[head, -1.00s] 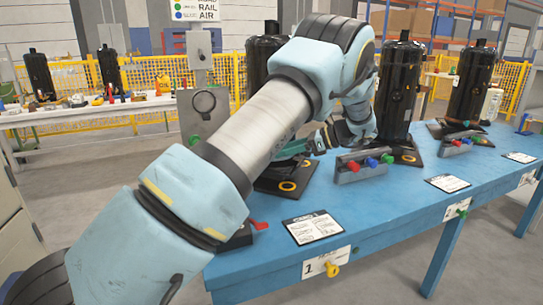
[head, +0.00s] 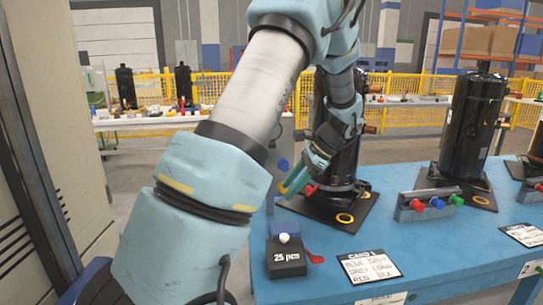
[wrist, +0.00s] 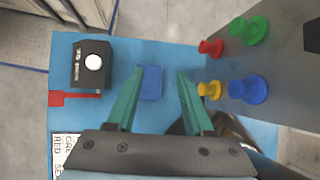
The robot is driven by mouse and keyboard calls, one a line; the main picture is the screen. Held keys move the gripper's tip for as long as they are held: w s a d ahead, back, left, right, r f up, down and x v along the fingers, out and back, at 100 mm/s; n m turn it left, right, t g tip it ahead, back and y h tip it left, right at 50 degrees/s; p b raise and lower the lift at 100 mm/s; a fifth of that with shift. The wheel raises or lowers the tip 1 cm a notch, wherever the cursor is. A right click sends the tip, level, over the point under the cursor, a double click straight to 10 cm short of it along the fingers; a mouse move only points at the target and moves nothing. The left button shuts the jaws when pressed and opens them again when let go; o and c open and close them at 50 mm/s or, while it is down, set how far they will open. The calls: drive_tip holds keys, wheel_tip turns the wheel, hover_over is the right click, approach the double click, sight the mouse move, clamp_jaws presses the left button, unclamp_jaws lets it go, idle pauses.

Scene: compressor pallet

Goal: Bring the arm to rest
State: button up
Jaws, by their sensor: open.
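My arm (head: 265,85) reaches up and over the blue table from the left in the head view. My gripper (head: 293,182) hangs at its end, in front of the nearest black compressor (head: 338,135). In the wrist view my gripper (wrist: 160,72) has its two green fingers spread apart with nothing between them. Below the gap lies a blue square (wrist: 151,84) on the table. A grey panel (wrist: 285,68) with red, green, yellow and blue knobs is close to the right finger. Whether they touch, I cannot tell.
A black box (head: 287,258) with a white button and a red lever (head: 314,257) stands on the blue table (head: 420,255). A card (head: 369,266) lies beside it. A grey knob block (head: 428,203) and another compressor (head: 470,125) stand to the right. A tall cabinet (head: 45,170) stands left.

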drive_tip(key=s+a+r+n+h+p, duration=0.2)
drive_tip(key=s+a+r+n+h, duration=0.1)
drive_tip(key=s+a+n, duration=0.3)
drive_tip(key=s+a+r+n+h+p, duration=0.3)
drive_tip(key=s+a+n+h, duration=0.1)
drive_tip(key=s+a+n, duration=0.3)
drive_tip(key=s+n, duration=0.2)
drive_tip(key=s, duration=0.1)
drive_tip(key=shift+s+t+p, duration=0.15)
drive_tip(key=shift+t+p, duration=0.15)
